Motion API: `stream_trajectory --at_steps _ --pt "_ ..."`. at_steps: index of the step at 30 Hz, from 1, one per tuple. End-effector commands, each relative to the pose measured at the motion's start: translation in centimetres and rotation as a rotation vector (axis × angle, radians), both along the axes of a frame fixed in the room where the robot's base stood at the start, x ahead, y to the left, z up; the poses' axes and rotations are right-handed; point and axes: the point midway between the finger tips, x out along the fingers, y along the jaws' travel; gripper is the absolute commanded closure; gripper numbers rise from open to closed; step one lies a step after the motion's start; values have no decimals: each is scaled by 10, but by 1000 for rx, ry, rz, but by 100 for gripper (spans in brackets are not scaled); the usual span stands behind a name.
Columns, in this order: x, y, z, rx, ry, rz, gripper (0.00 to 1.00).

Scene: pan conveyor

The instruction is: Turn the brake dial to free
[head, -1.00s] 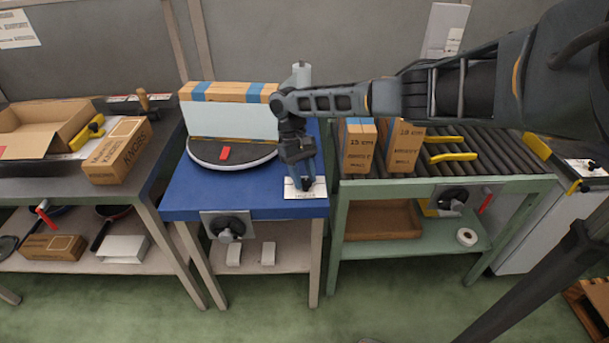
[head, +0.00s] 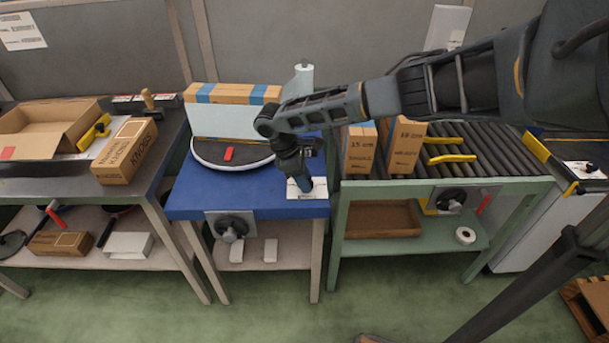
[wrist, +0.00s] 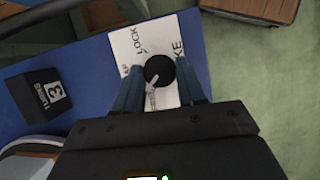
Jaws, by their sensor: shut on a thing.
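The brake dial (wrist: 158,70) is a round black knob with a pale pointer, on a white plate (wrist: 128,47) at the corner of the blue table. In the wrist view the pointer aims down and slightly left, towards my gripper body. My gripper (wrist: 159,73) is shut on the dial, one blue finger on each side. In the head view my gripper (head: 305,184) reaches down to the plate (head: 316,188) and hides the dial.
On the blue table (head: 250,207) stand a round turntable (head: 205,160) with a red tag and a white panel. A green roller conveyor (head: 500,150) with cartons (head: 404,147) is close on the right.

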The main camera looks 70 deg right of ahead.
Motion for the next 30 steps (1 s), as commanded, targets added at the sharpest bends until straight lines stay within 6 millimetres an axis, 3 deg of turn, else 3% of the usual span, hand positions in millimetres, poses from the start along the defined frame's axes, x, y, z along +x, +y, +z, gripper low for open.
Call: stream_trajectory --at_steps 15,30 --pt "-2 2 1 0 0 301 91" --pt "-2 2 0 0 0 342 91"
